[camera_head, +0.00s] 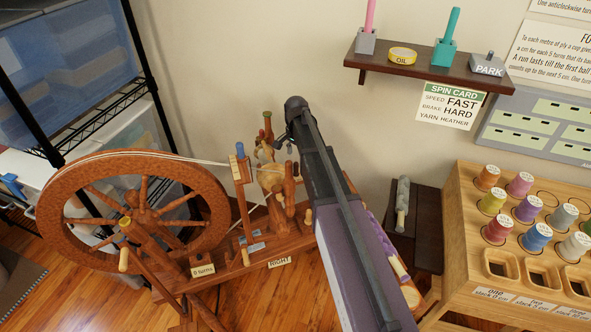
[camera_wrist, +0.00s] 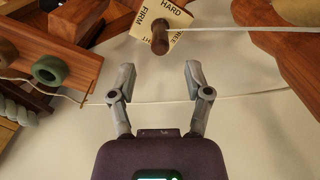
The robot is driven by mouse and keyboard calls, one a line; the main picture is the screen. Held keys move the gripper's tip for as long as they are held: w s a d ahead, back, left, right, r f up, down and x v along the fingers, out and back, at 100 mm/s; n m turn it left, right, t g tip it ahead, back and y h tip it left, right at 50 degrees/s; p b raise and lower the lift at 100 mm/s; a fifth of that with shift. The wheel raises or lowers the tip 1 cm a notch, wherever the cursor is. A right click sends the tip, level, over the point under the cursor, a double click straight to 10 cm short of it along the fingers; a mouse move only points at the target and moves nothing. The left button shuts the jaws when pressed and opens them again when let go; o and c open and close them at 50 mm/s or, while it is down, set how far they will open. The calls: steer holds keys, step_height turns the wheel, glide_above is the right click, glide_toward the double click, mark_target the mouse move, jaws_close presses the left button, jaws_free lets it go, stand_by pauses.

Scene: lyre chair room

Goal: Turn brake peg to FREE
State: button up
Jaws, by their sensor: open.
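The brake peg (camera_wrist: 160,38) shows in the wrist view as a short dark brown wooden peg in front of a cream label plate (camera_wrist: 176,18). HARD and FIRM are readable on the plate; other words there are partly covered. Which word the peg points to I cannot tell. My gripper (camera_wrist: 160,76) is open and empty, its two grey fingers apart below the peg in the picture, not touching it. In the head view my arm reaches over the right end of the spinning wheel (camera_head: 132,156); I cannot make out the peg there.
A pale cord (camera_wrist: 240,29) runs right from the peg; another thread (camera_wrist: 225,98) crosses behind my fingers. Brown wooden parts (camera_wrist: 40,55) with a green ring stand at left. A spin card (camera_head: 450,105) reads brake HARD. A thread-spool rack (camera_head: 462,215) stands at right.

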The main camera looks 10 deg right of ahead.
mark_target(296, 163)
steer(key=shift+f+b, duration=2.4)
steer(key=shift+f, duration=0.3)
jaws_close()
